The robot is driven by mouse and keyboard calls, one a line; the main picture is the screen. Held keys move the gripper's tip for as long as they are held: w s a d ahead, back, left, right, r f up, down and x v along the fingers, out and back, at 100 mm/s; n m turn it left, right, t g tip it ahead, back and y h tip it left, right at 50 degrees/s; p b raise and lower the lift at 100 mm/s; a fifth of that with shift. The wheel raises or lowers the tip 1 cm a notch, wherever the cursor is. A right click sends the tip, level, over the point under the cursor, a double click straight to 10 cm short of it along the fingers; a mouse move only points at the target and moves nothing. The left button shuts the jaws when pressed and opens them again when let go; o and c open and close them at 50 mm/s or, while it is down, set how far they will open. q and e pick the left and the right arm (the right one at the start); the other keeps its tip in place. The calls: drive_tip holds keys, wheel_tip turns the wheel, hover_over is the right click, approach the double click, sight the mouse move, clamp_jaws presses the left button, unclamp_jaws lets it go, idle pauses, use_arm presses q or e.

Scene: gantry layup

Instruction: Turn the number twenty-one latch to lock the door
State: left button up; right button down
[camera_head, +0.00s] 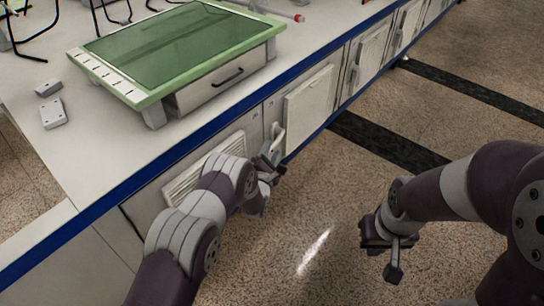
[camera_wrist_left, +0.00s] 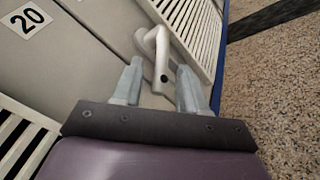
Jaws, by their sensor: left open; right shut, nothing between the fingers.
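A pale grey latch handle (camera_head: 278,137) is on the front of the cabinet under the bench. In the left wrist view the latch (camera_wrist_left: 160,55) points down toward the gripper, its end lying between the two fingers. My left gripper (camera_head: 272,160) is open around the latch's end, with a gap at each side; contact cannot be told. A number 20 label (camera_wrist_left: 26,18) is on the panel at the upper left of the wrist view. No number 21 label is readable. My right gripper (camera_head: 393,268) is shut and empty above the floor, apart from the cabinet.
A louvred panel (camera_wrist_left: 190,30) lies right of the latch. A green-topped unit with a drawer (camera_head: 190,45) stands on the bench (camera_head: 75,150), which has a blue edge. Small grey blocks (camera_head: 53,113) lie on the bench at left. The speckled floor (camera_head: 330,190) in front is clear.

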use_arm(q)
drive_tip(key=shift+w+d, duration=0.15)
drive_tip(key=shift+w, duration=0.65)
clamp_jaws()
drive_tip(key=shift+f+b, duration=0.35)
drive_tip(key=shift+b, duration=0.45)
drive_tip(key=shift+w+d+f+n+t+y+b, duration=0.35)
drive_tip(key=shift+n+t+b, duration=0.55)
drive_tip(key=shift+b, duration=1.45)
drive_tip(key=shift+w+d+f+n+t+y+b, duration=0.15)
drive_tip(key=shift+f+n+t+b, duration=0.5)
drive_tip(key=shift+t+b, duration=1.15)
drive_tip(key=shift+w+d+f+n+t+y+b, duration=0.15)
drive_tip(key=shift+w+f+n+t+b, duration=0.45)
drive_tip(key=shift+b, duration=2.25)
drive_tip(key=shift+s+r, duration=0.25)
unclamp_jaws()
